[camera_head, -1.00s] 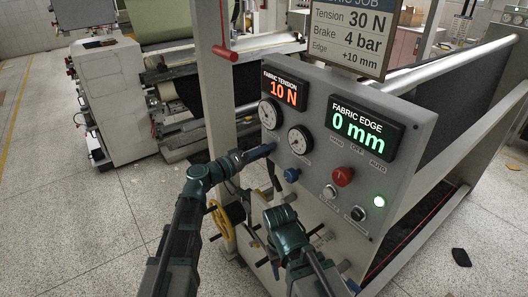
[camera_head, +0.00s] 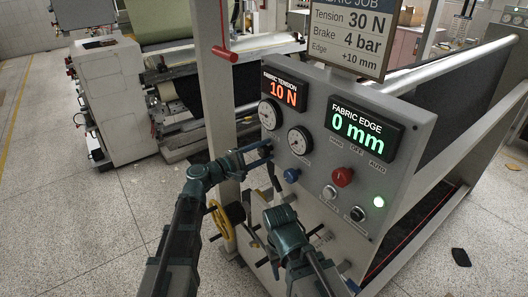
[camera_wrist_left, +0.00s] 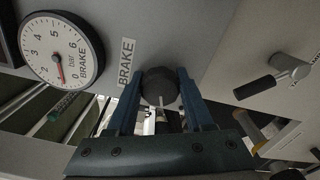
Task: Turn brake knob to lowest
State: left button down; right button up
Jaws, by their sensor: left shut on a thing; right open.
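The black brake knob (camera_wrist_left: 160,87) sits between the two blue fingers of my left gripper (camera_wrist_left: 158,92) in the left wrist view, beside the upright label BRAKE (camera_wrist_left: 126,62). The gripper is shut on it. In the head view my left gripper (camera_head: 262,152) is at the panel's left edge, below the gauges, and hides the knob. The brake gauge (camera_wrist_left: 62,50) has a red needle near the low end of its scale. My right gripper (camera_head: 283,222) is low in front of the panel; its fingers are hard to make out.
The grey panel (camera_head: 320,100) carries a tension display (camera_head: 284,90) reading 10 N and an edge display (camera_head: 358,132) reading 0 mm. A blue knob (camera_head: 292,175), a red knob (camera_head: 342,177) and a yellow handwheel (camera_head: 220,220) are close by. Floor is open at left.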

pick_arm(q)
jog(key=n, duration=0.4)
jog(key=shift+n, duration=0.3)
dwell(0.4)
jog(key=shift+c, duration=1.4)
grip_release()
jog(key=shift+a, duration=0.1)
jog(key=v, duration=1.3)
jog(key=shift+s+a, duration=0.25)
jog(key=shift+a, duration=0.05)
jog(key=shift+d, duration=0.1)
